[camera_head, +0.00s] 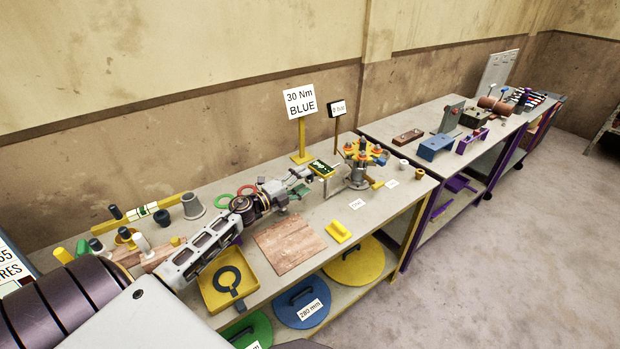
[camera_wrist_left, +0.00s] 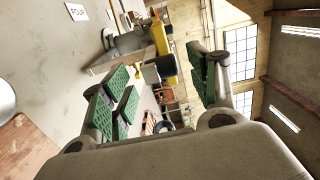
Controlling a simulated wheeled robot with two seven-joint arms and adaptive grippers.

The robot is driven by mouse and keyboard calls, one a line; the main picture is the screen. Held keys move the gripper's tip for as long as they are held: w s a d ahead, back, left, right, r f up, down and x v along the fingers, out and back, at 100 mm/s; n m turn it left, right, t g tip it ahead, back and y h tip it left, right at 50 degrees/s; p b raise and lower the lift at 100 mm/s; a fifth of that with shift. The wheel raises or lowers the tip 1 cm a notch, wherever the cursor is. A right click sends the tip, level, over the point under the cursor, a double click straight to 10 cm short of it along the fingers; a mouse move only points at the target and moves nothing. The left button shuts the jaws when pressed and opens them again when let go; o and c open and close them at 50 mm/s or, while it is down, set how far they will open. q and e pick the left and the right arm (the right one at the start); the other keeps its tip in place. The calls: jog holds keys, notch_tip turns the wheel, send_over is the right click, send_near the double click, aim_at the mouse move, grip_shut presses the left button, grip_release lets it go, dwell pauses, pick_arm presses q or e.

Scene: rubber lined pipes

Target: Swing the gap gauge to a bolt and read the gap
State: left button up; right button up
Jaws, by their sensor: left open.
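The yellow flange (camera_head: 376,150) with several orange-topped bolts sits on a grey pipe stand on the bench. A small dark display with green characters (camera_head: 321,168), which looks like the gap gauge's readout, is just left of the flange; its reading is too small to make out. My left gripper (camera_head: 304,182) is open and empty, close to the left of the display. Whether any finger touches the gauge cannot be told. My right gripper is not in view.
A "30 Nm BLUE" sign (camera_head: 300,103) stands behind. A brown board (camera_head: 289,245), yellow tray (camera_head: 214,291) and yellow block (camera_head: 338,232) lie in front. Small cups (camera_head: 404,165) stand right of the flange. Another bench (camera_head: 410,127) with tools continues right.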

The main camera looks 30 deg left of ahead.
aim_at(307, 178)
pick_arm(q)
jog(key=shift+x, duration=1.95)
jog(key=shift+a, duration=0.1)
grip_shut()
